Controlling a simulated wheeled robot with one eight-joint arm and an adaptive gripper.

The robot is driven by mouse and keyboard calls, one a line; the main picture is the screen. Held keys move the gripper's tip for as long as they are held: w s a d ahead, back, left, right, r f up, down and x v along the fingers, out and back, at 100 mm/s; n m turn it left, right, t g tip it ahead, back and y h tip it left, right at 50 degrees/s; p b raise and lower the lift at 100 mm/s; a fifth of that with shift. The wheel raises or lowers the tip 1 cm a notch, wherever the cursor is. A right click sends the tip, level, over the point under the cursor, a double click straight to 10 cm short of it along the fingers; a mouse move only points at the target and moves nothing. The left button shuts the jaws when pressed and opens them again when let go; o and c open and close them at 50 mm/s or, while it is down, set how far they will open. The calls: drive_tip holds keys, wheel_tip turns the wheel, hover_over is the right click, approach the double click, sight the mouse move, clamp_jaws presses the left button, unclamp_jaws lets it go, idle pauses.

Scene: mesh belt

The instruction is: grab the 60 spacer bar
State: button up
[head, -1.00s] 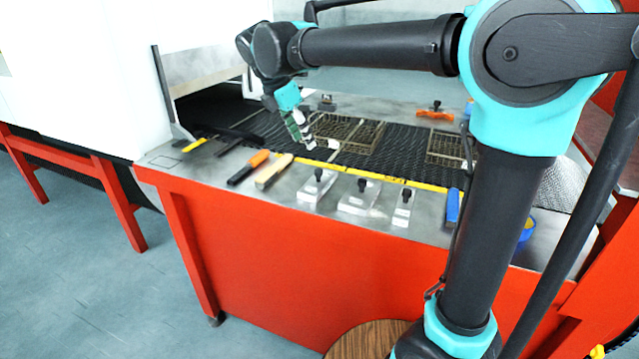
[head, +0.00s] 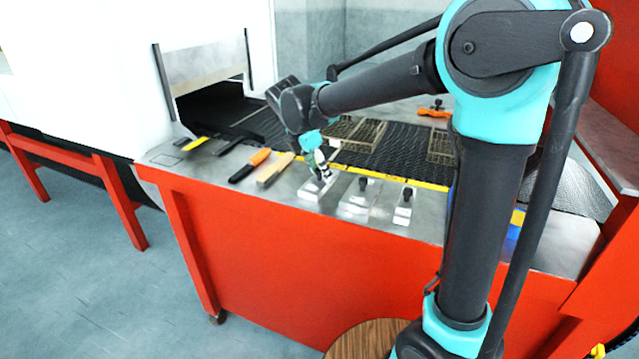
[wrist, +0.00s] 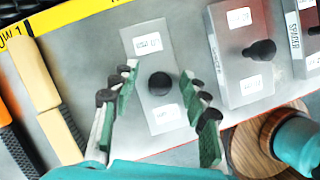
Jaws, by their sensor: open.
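Three flat metal spacer bars with black knobs and white labels lie in a row on the steel ledge: a left one (wrist: 147,42), a middle one (wrist: 232,56) and a right one (wrist: 310,68). The label numbers are too blurred to read, so I cannot tell which is the 60. My gripper (head: 323,172) is over the left bar. In the wrist view my gripper (wrist: 162,78) is open, its green-padded fingers on either side of the left bar's black knob (wrist: 160,84). Whether the fingers touch the bar is unclear.
An orange-and-black tool (head: 249,166) and a cream-handled brush (head: 275,170) lie left of the bars. A yellow strip (head: 395,178) separates the ledge from the black mesh belt (head: 400,150), which carries wire baskets (head: 362,133). A round wooden top (head: 365,344) stands in front.

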drive_tip(key=shift+f, duration=0.15)
clamp_jaws()
idle(0.5)
